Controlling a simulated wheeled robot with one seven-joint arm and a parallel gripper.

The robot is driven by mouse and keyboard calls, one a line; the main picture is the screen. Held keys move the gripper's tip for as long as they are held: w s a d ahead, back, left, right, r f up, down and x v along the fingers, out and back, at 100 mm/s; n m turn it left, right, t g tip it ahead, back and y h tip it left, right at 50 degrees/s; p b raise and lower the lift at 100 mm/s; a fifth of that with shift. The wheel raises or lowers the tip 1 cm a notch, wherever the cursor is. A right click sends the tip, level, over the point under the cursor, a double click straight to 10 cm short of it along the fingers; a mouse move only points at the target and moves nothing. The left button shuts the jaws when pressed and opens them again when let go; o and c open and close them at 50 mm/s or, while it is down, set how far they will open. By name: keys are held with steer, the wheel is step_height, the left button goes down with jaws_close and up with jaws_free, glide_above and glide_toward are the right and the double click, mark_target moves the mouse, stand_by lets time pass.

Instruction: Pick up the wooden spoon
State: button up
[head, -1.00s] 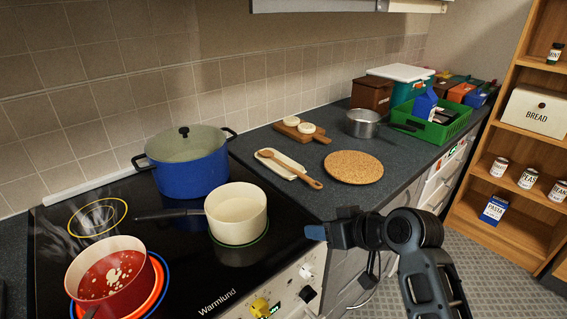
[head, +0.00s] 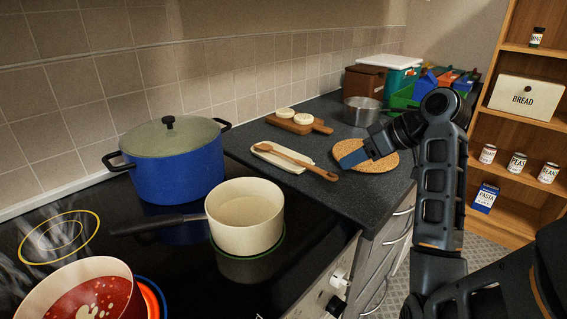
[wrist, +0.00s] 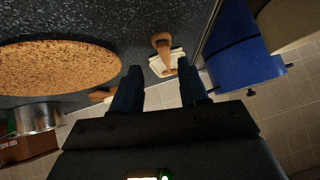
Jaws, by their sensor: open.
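The wooden spoon (head: 318,171) lies on a white spoon rest (head: 266,153) on the dark counter, its bowl on the rest and its handle pointing toward the front right. In the wrist view the spoon (wrist: 163,44) and the rest (wrist: 158,68) show just beyond the fingertips, roughly in line with the gap. My gripper (head: 352,158) is open and empty. It is above the counter, right of the spoon's handle end and in front of part of the cork mat. In the wrist view the two fingers of my gripper (wrist: 160,85) stand apart with nothing between them.
The cork mat (head: 375,167) lies right of the spoon. A cutting board (head: 319,127) with two white rounds lies behind. A steel saucepan (head: 362,111) stands at the back. The blue pot (head: 180,170) and cream saucepan (head: 245,220) stand on the hob to the left.

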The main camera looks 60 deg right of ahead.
mark_target(327, 175)
steer(key=x, duration=0.6)
steer(key=shift+w+a+f, duration=0.15)
steer(key=shift+a+f, duration=0.1)
steer(key=shift+f, duration=0.05)
steer(key=shift+c, duration=0.2)
jaws_close()
